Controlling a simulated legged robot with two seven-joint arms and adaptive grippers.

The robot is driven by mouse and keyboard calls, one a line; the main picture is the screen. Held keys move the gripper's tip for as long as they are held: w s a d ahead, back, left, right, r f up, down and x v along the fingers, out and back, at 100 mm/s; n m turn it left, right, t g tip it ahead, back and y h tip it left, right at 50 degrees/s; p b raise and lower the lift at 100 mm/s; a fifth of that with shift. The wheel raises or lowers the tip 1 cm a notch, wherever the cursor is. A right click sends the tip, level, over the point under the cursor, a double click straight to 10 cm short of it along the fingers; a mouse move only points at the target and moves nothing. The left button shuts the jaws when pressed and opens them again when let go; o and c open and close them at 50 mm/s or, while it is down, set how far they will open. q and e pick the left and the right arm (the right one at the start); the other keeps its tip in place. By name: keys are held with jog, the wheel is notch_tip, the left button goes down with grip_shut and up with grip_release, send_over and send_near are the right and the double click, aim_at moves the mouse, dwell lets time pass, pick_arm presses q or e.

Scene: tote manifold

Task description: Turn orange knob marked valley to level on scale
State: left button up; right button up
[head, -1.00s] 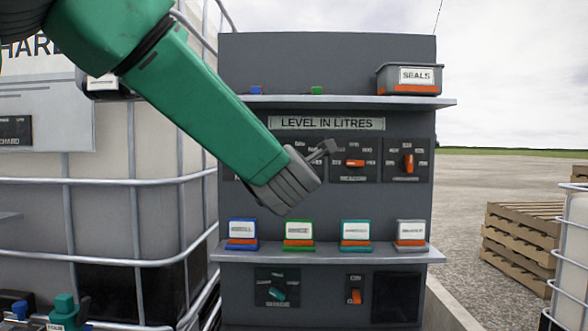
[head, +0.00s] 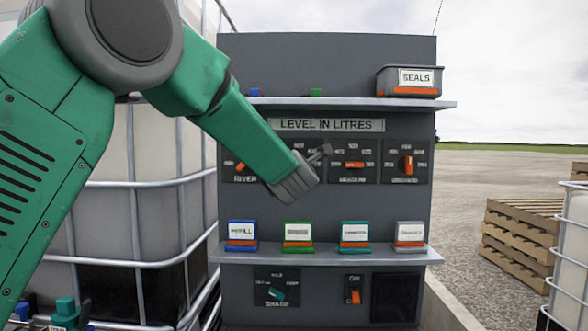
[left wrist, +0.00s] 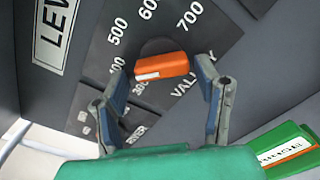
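The orange valley knob (left wrist: 165,66) stands on a dark dial with printed numbers in the left wrist view. Its white-marked end points left, near the 300 and 400 side. The word VALLEY is printed beside it. My left gripper (left wrist: 162,73) is open, with one finger on each side of the knob, and a gap shows on both sides. In the head view my left gripper (head: 322,157) is at the panel and hides the knob and most of its dial. My right gripper is not in view.
Other orange knobs sit on the river dial (head: 240,166) and on two dials to the right (head: 354,165) (head: 407,164). The lower shelf (head: 330,256) holds several labelled blocks. The upper shelf (head: 300,102) carries a seals bin (head: 408,80).

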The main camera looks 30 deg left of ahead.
pick_arm(q)
jog(key=shift+d+r, duration=0.15)
jog(key=shift+d, duration=0.4)
jog(key=c, duration=0.6)
jog(key=shift+w+d, duration=0.1)
jog(key=shift+d, duration=0.25)
jog(key=shift+c, duration=1)
jog(key=shift+a+r, duration=0.1)
jog(key=shift+a, duration=0.15)
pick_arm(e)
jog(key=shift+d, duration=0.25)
